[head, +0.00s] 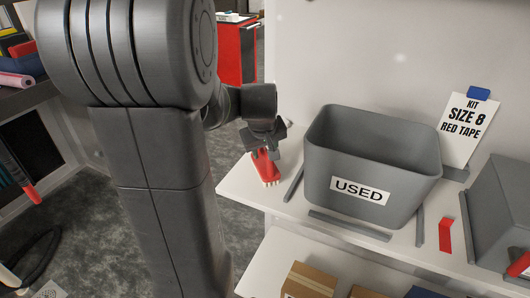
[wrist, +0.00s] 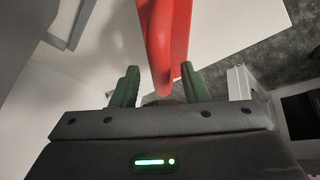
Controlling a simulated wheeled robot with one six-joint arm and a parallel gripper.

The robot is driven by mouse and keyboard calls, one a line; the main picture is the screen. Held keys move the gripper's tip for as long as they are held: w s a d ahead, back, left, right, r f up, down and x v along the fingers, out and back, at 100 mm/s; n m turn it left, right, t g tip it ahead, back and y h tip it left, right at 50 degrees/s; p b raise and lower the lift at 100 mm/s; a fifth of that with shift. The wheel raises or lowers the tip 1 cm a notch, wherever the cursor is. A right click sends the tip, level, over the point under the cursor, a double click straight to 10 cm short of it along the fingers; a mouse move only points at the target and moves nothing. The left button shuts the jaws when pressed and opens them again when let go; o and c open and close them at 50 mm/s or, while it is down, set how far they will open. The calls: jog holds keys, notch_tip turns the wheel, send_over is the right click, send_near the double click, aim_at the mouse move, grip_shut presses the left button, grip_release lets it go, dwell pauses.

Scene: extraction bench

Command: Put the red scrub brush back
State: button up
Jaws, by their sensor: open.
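The red scrub brush (head: 267,168) stands bristles down on the white shelf, near its left end and left of the grey bin. In the wrist view the red brush (wrist: 167,40) reaches down between the two green fingertips. My gripper (head: 262,146) is right above the brush in the head view and partly hides its top. In the wrist view my gripper (wrist: 157,85) is open, with a finger on each side of the brush. The right finger looks close to the brush; a gap shows at the left finger.
A grey bin (head: 325,165) labelled USED stands right of the brush, with grey strips around its base. Another grey bin (head: 503,205) and a red piece (head: 445,236) are at right. Cardboard boxes (head: 308,281) are on the lower shelf.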

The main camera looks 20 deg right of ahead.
jog(key=v, duration=0.9)
jog(key=shift+s+r, duration=0.2)
jog(key=shift+r, duration=0.1)
